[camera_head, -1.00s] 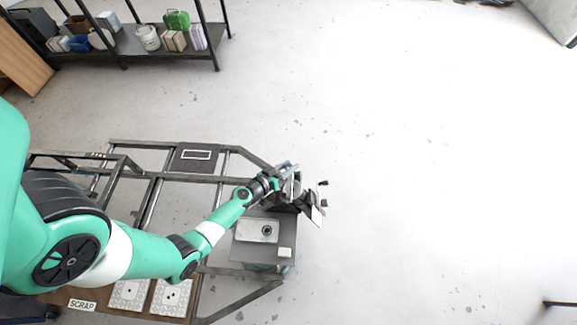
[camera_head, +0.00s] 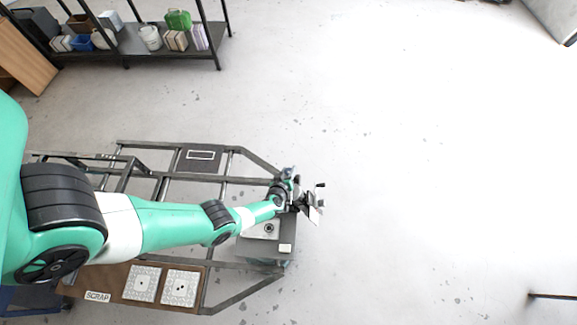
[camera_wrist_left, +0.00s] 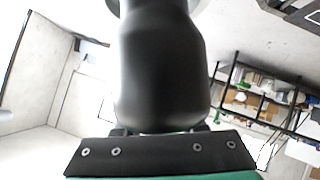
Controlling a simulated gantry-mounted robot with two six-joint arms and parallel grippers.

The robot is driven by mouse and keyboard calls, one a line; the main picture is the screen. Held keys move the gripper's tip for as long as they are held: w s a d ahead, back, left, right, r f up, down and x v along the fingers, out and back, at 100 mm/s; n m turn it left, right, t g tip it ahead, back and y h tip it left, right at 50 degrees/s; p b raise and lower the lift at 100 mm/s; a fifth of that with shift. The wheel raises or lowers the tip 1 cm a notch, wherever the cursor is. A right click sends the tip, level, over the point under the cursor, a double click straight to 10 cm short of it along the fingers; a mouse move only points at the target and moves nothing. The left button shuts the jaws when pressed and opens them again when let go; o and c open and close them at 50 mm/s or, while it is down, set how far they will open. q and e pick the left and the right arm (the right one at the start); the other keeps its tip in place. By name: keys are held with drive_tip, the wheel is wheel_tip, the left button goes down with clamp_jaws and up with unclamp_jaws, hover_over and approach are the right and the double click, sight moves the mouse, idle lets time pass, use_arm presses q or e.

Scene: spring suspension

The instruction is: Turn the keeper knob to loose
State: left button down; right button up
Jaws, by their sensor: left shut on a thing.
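My left gripper (camera_head: 291,194) is at the dark fixture (camera_head: 310,204) on the right end of the metal frame. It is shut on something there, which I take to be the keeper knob. The knob is too small and too covered by my wrist to make out in the head view, so its setting cannot be read. In the left wrist view a large, smooth black rounded body (camera_wrist_left: 163,75) fills the middle, and I cannot tell whether it is the knob or part of my wrist. My right gripper is not in view.
The metal frame (camera_head: 262,158) stands on a pale floor. A grey plate (camera_head: 285,247) sits below the gripper. A board labelled SCRAP (camera_head: 98,296) carries two patterned squares (camera_head: 179,288). A loaded shelf (camera_head: 120,42) stands upper left.

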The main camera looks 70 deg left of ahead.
use_arm(q)
drive_tip(key=shift+w+r+n+g, duration=0.1)
drive_tip(key=shift+w+n+g, duration=0.1)
drive_tip(key=shift+n+g, duration=0.65)
drive_tip(key=n+g+b, duration=0.1)
drive_tip(key=n+g, duration=0.1)
drive_tip(key=shift+n+g, duration=0.25)
drive_tip(key=shift+n, duration=0.1)
drive_tip(key=n+g+b, duration=0.2)
drive_tip(key=b, duration=0.1)
drive_tip(key=n+g+b, duration=0.1)
drive_tip(key=shift+s+f+n+g+h, duration=0.1)
drive_tip(key=shift+f+n+g+h, duration=0.2)
drive_tip(key=shift+h, duration=0.1)
drive_tip(key=shift+s+r+n+g+h+b, duration=0.1)
drive_tip(key=shift+r+n+g+h+b, duration=0.1)
drive_tip(key=shift+n+g+h+b, duration=0.85)
drive_tip(key=shift+m+t+y+b, duration=0.25)
drive_tip(key=shift+y+b, duration=0.1)
drive_tip(key=shift+y, duration=0.1)
drive_tip(key=c, duration=0.5)
unclamp_jaws()
